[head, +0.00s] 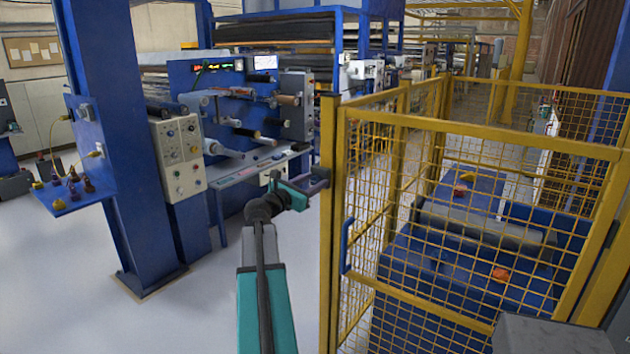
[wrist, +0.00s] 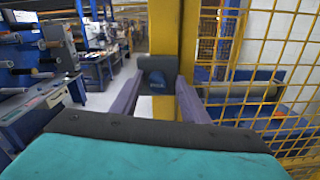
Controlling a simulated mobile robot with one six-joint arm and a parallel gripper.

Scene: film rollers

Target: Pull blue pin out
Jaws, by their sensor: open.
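My gripper (wrist: 159,88) is open, with one purple-grey finger on each side of the bracket and pin. I cannot tell whether the fingers touch them. In the head view my gripper (head: 315,184) is beside the yellow post (head: 329,250), at the dark bracket. The pin cannot be made out there.
A yellow mesh cage (head: 440,200) stands right of the post, with a blue handle (head: 347,245) on its front. Inside are a grey roller (head: 480,228) and blue machine parts. A blue column (head: 115,130) and control box (head: 178,155) stand left. Pale floor (head: 190,320) is clear.

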